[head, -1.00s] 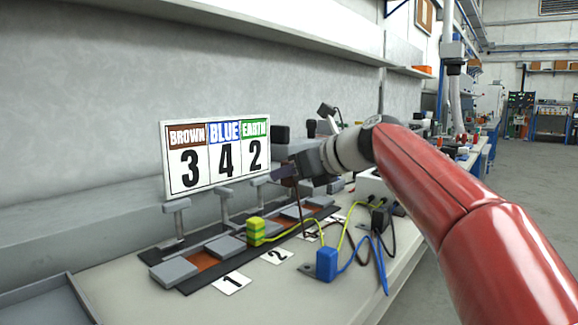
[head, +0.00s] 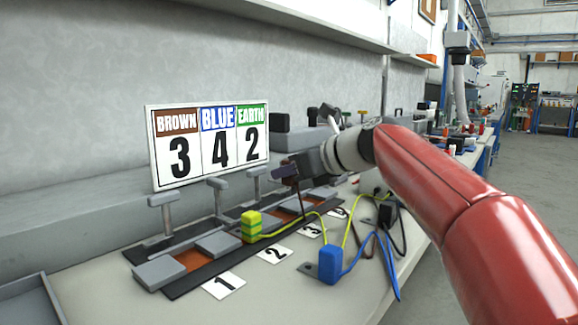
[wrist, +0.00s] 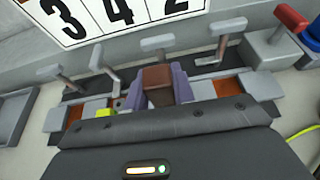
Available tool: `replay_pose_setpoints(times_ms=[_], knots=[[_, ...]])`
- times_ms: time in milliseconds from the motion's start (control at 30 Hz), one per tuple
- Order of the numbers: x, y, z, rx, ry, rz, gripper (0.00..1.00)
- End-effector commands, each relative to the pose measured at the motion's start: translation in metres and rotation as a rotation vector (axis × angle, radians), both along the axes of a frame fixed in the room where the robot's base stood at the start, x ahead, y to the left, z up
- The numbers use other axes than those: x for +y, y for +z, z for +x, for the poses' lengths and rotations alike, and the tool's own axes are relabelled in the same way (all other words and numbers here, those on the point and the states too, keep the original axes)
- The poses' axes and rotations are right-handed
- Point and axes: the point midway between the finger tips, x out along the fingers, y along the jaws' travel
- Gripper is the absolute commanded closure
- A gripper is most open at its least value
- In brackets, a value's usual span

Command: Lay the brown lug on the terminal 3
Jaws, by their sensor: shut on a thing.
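The brown lug (wrist: 157,75) is held between the purple fingers of my gripper (wrist: 158,88) in the wrist view. In the head view my gripper (head: 287,172) is above the terminal row, and a brown cable (head: 301,202) hangs below it. The label for terminal 3 (head: 312,230) lies on the bench in front of the row. Terminal 3's copper plate (head: 286,217) is partly visible in the head view. In the wrist view the lug and fingers hide most of what lies under them; a clamp lever (wrist: 158,43) stands just behind the lug.
A green-yellow lug (head: 250,226) sits at terminal 2. A blue lug (head: 330,264) stands on the bench in front, with its cable beside it. The sign (head: 210,145) reads brown 3, blue 4, earth 2. Raised clamp levers (head: 217,184) stand behind the terminals.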

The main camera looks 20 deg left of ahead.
Motion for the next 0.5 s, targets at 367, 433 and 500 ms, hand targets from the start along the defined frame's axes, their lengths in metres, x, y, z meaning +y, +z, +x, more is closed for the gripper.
replay_pose_setpoints(times_ms=[367,433,500], knots=[[0.000,-0.037,0.000,0.001,0.000,0.000,0.97],[0.000,-0.040,0.000,0.000,0.000,0.001,0.97],[0.000,-0.042,0.000,0.000,0.000,0.001,0.97]])
